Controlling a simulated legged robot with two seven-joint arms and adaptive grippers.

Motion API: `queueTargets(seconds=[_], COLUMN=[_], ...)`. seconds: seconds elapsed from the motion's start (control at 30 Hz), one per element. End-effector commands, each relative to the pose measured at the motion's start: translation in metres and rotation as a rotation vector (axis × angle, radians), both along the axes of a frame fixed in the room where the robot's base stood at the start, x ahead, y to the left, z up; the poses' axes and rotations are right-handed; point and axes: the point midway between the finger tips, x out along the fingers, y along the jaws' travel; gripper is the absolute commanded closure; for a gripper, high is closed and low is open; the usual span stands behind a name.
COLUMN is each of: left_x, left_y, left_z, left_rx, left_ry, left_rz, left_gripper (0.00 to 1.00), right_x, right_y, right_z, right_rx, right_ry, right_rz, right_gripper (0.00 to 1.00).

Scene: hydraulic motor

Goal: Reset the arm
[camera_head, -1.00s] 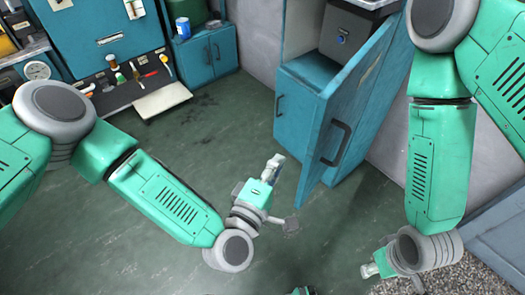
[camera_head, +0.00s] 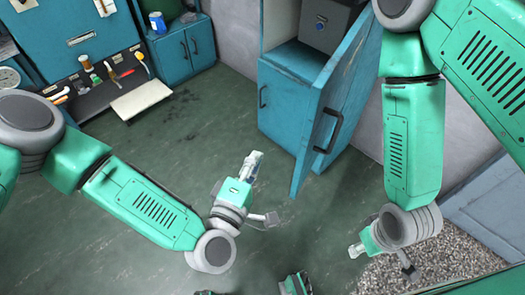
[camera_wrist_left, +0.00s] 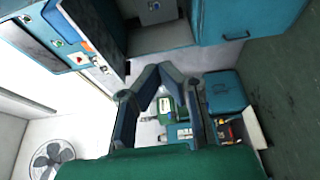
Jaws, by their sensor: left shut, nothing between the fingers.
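My left arm (camera_head: 150,208) is green and grey and comes in from the left in the head view. Its gripper (camera_head: 254,159) is over the open floor, left of the open cabinet door, and holds nothing. In the left wrist view the fingers of my left gripper (camera_wrist_left: 157,72) meet at their tips. My right arm (camera_head: 412,150) hangs bent at the right of the head view. Its gripper (camera_head: 357,250) points left, low in the picture, too small to tell whether it is open or shut.
A teal cabinet (camera_head: 284,100) has its door (camera_head: 330,110) swung open toward my arms. A teal workbench with tools (camera_head: 112,75) stands at the upper left. A fan (camera_wrist_left: 52,158) shows in the left wrist view. Green floor (camera_head: 120,245) between is clear.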

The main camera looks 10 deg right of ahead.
Motion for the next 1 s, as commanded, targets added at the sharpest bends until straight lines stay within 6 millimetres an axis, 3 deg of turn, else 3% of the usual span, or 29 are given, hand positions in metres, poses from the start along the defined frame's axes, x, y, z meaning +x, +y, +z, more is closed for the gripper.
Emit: queueTargets(seconds=[0.1,0.3,0.57,0.67,0.77,0.87,1.0], left_x=[-0.027,-0.056,-0.067,-0.072,-0.088,-0.114,-0.147], left_y=[0.006,0.016,0.027,0.029,0.039,0.080,0.174], left_z=[0.003,0.002,0.002,-0.007,-0.034,-0.076,-0.113], left_rx=[0.002,0.005,0.001,0.074,0.295,0.631,1.039], left_ry=[0.000,-0.001,-0.003,0.009,0.053,0.139,0.305], left_rz=[-0.002,-0.002,-0.001,-0.046,-0.174,-0.357,-0.563], left_gripper=[1.00,1.00,1.00,1.00,1.00,1.00,1.00], right_x=[0.000,0.000,0.000,0.000,0.000,0.000,0.000], right_y=[0.000,0.000,0.000,0.000,0.000,0.000,0.000], right_z=[0.009,0.014,0.015,0.016,0.021,0.027,0.034], right_rx=[0.000,0.000,0.000,0.000,0.000,0.000,0.000], right_ry=[-0.001,0.000,0.000,0.000,0.000,0.000,0.000], right_rz=[0.001,0.000,0.000,0.000,0.000,0.000,0.000], right_gripper=[0.60,0.60,0.60,0.60,0.60,0.60,0.60])
